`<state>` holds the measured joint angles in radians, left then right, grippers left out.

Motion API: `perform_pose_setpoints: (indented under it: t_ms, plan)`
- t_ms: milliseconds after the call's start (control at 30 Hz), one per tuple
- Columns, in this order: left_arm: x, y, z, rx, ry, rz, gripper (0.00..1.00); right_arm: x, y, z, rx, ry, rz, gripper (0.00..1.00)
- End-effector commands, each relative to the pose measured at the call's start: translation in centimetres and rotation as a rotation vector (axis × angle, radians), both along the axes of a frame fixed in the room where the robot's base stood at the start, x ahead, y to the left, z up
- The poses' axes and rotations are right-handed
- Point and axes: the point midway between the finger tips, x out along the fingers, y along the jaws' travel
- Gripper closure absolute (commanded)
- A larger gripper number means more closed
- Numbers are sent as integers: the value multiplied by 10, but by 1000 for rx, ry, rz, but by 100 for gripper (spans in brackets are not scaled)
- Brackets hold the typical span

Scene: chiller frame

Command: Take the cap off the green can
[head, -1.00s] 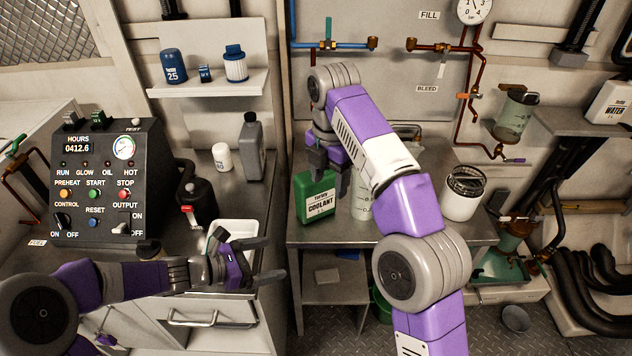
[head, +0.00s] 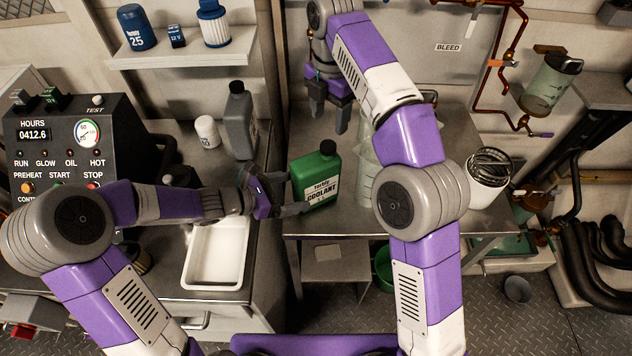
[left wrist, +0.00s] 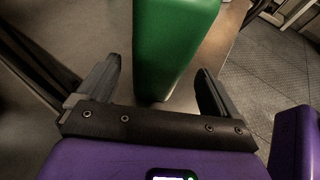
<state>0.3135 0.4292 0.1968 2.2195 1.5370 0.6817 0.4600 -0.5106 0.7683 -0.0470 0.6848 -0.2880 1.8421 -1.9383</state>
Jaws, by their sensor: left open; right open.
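The green coolant can (head: 315,181) stands upright on the right-hand bench, its label facing me. Its dark cap (head: 328,148) sits on top. My left gripper (head: 300,196) is open at the can's left side, low on its body. In the left wrist view the green can (left wrist: 172,45) stands ahead of and between the open fingers of my left gripper (left wrist: 160,92); I cannot tell whether they touch it. My right gripper (head: 330,112) is open and empty, pointing down above and behind the can. The cap is free of both grippers.
A clear jug (head: 366,165) stands just right of the can, partly behind my right arm. A white tray (head: 216,254), a grey bottle (head: 240,120) and a white canister (head: 207,132) are on the left bench. A white bucket (head: 487,185) stands at the right.

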Motion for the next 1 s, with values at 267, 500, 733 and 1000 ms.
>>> perform_pose_setpoints:
  t_ms: [267,500,733,1000]
  plan:
    - [20,-36,-17,-1,0,-2,6,0,0,0,0,0,0,40]
    - [25,-45,-21,1,-1,1,6,0,0,0,0,0,0,40]
    - [25,-45,-21,1,-1,1,6,0,0,0,0,0,0,40]
    - [25,-45,-21,1,-1,1,48,0,0,0,0,0,0,40]
